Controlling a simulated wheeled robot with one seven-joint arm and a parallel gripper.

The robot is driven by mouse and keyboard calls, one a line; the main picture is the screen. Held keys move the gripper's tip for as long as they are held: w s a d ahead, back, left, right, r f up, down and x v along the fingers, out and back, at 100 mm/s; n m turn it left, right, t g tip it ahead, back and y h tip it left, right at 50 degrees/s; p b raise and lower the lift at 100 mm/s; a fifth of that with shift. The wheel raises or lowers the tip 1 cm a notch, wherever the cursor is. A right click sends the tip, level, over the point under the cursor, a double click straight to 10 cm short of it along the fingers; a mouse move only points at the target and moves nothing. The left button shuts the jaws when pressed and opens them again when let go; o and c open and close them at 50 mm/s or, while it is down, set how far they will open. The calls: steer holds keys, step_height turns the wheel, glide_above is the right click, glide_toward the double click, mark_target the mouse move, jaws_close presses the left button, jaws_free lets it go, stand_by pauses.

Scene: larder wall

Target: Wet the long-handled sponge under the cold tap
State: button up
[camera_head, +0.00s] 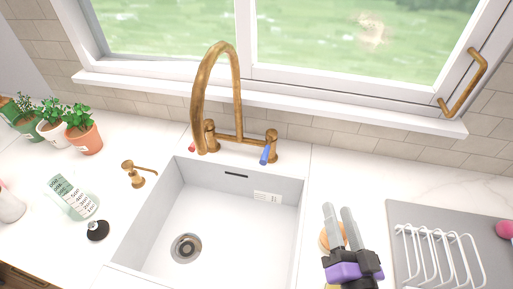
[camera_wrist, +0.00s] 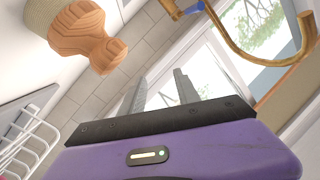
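The brass tap (camera_head: 222,95) arches over the white sink (camera_head: 300,215), with a blue-marked lever (camera_head: 265,155) at its right and a red mark at its left. No water shows. My gripper (camera_head: 338,211) is on the right of the sink, above the counter; its two fingers are apart with nothing seen between them. A wooden knobbed thing with a pale beige end (camera_wrist: 90,38) is beside my gripper in the wrist view; an orange-brown round part shows behind my gripper in the head view (camera_head: 325,239). I cannot make out a long-handled sponge for certain.
A white wire rack (camera_head: 440,250) stands on a grey mat (camera_head: 410,212) at the right, with a pink ball-like thing (camera_head: 505,229) beyond. At the left are a soap dispenser (camera_head: 137,174), a printed clear container (camera_head: 73,196), a black knobbed thing (camera_head: 97,231) and potted plants (camera_head: 82,130).

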steer(key=w+a+r+m+g+y, duration=0.1)
steer(key=w+a, duration=0.2)
steer(key=w, duration=0.3)
steer(key=w+a+r+m+y, duration=0.1)
steer(key=w+a+m+y, duration=0.15)
steer(key=w, duration=0.35)
steer(key=m+g+y, duration=0.2)
steer(key=g+y, duration=0.1)
steer(key=g, duration=0.1)
glide_toward(268, 147)
steer(key=w+a+f, duration=0.2)
steer(key=a, duration=0.2)
steer(key=p+x, duration=0.1)
steer(key=x, duration=0.6)
steer(key=shift+w+p, duration=0.3)
steer(key=shift+p, duration=0.05)
steer(key=shift+c, duration=0.5)
jaws_close()
